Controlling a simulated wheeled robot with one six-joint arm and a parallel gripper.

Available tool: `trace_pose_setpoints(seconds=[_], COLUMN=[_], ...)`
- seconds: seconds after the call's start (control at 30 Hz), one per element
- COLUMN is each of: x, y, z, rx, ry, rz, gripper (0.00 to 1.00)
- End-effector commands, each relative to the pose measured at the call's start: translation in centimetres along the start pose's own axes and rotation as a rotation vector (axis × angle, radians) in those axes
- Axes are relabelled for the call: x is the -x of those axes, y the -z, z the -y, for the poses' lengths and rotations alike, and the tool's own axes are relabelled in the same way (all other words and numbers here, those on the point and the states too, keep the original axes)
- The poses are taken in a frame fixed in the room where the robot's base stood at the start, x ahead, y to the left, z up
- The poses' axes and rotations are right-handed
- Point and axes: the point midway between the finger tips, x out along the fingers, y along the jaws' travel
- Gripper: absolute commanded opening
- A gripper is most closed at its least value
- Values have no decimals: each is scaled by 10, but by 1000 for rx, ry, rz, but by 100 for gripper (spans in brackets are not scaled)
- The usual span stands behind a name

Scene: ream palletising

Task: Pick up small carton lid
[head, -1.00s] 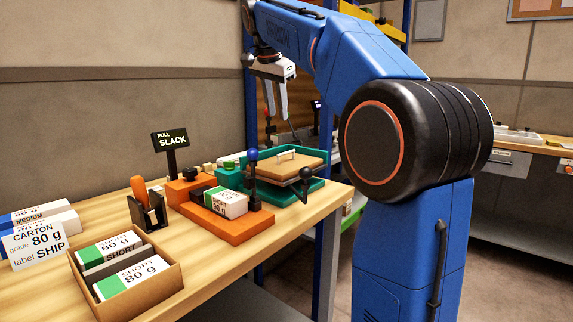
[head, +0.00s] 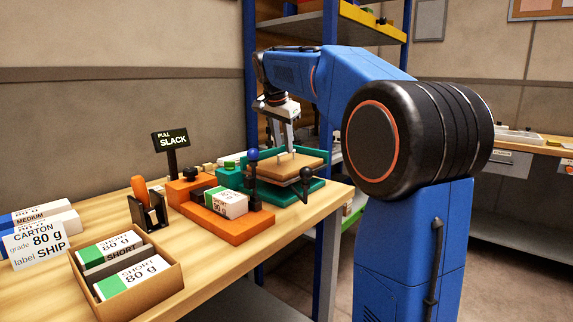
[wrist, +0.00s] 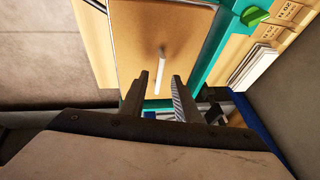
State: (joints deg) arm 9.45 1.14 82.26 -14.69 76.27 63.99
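The small carton lid is a flat tan board (head: 300,167) with a pale bar handle. It lies in the teal fixture (head: 256,190) at the back right of the bench. In the wrist view the lid (wrist: 135,45) fills the upper middle, and its white handle (wrist: 178,58) stands ahead of the fingers. My gripper (head: 284,150) points down over the lid, close to the handle. In the wrist view my gripper (wrist: 160,76) is open, with a clear gap between its fingers and nothing held. In the head view the fingers partly cover the handle.
An orange fixture (head: 225,225) holds a green-and-white ream. The PULL SLACK sign (head: 170,139) and a carton of SHORT reams (head: 165,275) are further left. A blue shelf post (head: 248,60) rises behind.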

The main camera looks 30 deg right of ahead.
Motion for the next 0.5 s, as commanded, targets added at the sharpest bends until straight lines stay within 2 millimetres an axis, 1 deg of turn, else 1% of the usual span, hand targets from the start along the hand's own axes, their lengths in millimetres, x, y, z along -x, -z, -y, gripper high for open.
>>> trace_pose_setpoints(seconds=[0.1, 0.2, 0.3, 0.47, 0.5], x=[-18, -30, -35, -35, -35], y=[1, 1, 1, 1, 1], z=[-1, 0, 0, 0, 0], rx=[0, 0, 0, 0, 0], ry=[-2, -1, 0, 0, 0], rz=[1, 1, 0, 0, 0], gripper=[29, 29, 29, 29, 24])
